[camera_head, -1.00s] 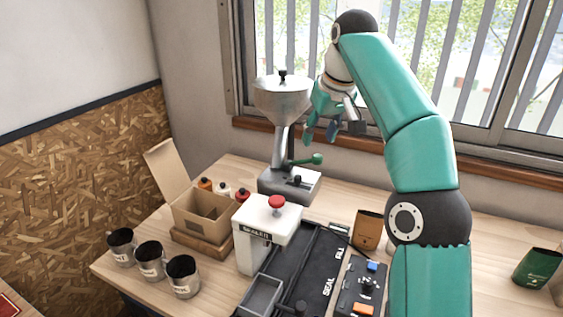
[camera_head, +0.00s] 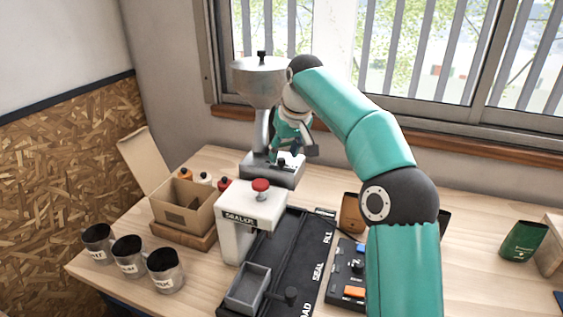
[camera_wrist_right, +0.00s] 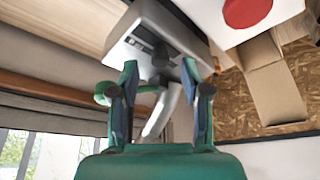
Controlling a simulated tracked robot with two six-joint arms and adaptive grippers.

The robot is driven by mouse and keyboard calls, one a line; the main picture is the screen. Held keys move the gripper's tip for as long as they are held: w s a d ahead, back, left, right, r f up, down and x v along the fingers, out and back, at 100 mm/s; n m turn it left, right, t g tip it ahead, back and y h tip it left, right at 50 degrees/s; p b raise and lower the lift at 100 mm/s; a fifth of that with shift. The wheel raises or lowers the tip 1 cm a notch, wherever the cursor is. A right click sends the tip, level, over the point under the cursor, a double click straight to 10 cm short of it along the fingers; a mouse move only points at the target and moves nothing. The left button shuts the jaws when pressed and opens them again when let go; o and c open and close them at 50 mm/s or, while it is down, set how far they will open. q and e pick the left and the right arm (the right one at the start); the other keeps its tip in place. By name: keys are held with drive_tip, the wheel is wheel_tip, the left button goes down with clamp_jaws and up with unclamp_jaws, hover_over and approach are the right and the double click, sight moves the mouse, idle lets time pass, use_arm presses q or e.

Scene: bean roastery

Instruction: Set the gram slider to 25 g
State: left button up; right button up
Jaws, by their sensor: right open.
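The grey metal bean dispenser (camera_head: 259,82) stands at the back of the bench, with a funnel hopper over a flat base (camera_head: 257,170). A small dark knob on the base, apparently the gram slider, is near my right fingertips; its setting is too small to read. My left gripper is out of view.
A white sealer with a red button (camera_head: 261,185) stands in front of the dispenser. A cardboard box (camera_head: 184,207) and several small bottles are left of it. Labelled metal cups (camera_head: 165,271) line the front left. A control box (camera_head: 345,285) is beside the black track (camera_head: 302,262).

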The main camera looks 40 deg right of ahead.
sight(281, 163)
drive_tip(key=shift+x, duration=1.35)
clamp_jaws()
